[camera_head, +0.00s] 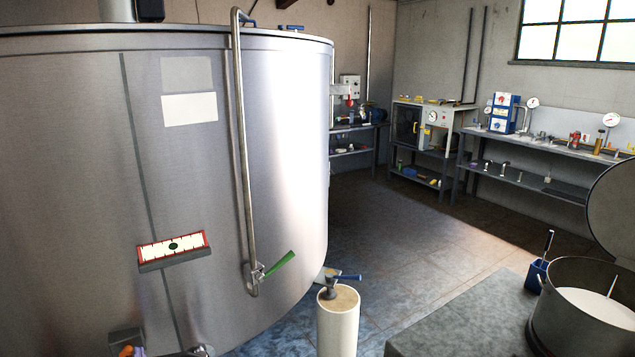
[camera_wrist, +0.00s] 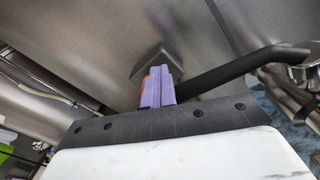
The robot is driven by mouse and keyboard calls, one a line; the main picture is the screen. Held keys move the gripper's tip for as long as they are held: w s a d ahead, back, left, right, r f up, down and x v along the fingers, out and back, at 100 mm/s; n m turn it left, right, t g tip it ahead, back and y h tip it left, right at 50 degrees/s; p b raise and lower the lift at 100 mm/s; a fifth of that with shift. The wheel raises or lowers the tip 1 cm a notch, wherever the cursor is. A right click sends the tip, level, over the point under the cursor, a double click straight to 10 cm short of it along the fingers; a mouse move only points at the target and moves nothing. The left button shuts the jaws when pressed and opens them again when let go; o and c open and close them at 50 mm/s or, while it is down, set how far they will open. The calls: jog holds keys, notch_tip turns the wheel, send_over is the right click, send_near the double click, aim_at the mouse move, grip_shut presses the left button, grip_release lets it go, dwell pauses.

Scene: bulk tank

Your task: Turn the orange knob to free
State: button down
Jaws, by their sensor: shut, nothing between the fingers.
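The orange knob (camera_head: 126,350) shows at the bottom edge of the head view, on a grey box-like mount (camera_head: 125,337) on the tank wall. My gripper's purple fingers (camera_head: 138,352) are just right of the knob there. In the wrist view my gripper (camera_wrist: 158,88) is shut, its purple fingers pressed together and pointing at the grey mount. Only a sliver of orange (camera_wrist: 146,77) shows at the fingers' left side; the rest of the knob is hidden. I cannot tell whether the fingers touch it, nor read its setting.
The steel tank (camera_head: 90,190) fills the left. A black bar (camera_wrist: 235,70) runs right of my fingers in the wrist view. A pipe with a green lever (camera_head: 279,265) and a white post (camera_head: 338,325) stand right. Open floor (camera_head: 400,215) lies beyond.

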jog(key=shift+s+a, duration=0.15)
jog(key=shift+a, duration=0.05)
jog(key=shift+s+a+r+p, duration=0.4)
jog(key=shift+a+p, duration=0.15)
jog(key=shift+p, duration=0.25)
jog(key=shift+s+a, duration=0.1)
jog(key=shift+a, duration=0.15)
jog(key=shift+s+a, duration=0.1)
jog(key=shift+r+p, duration=0.1)
jog(key=shift+p, duration=0.25)
jog(key=shift+r+p, duration=0.25)
jog(key=shift+p, duration=0.05)
jog(key=p+v, duration=0.2)
jog(key=v, duration=0.4)
jog(key=shift+r, duration=0.15)
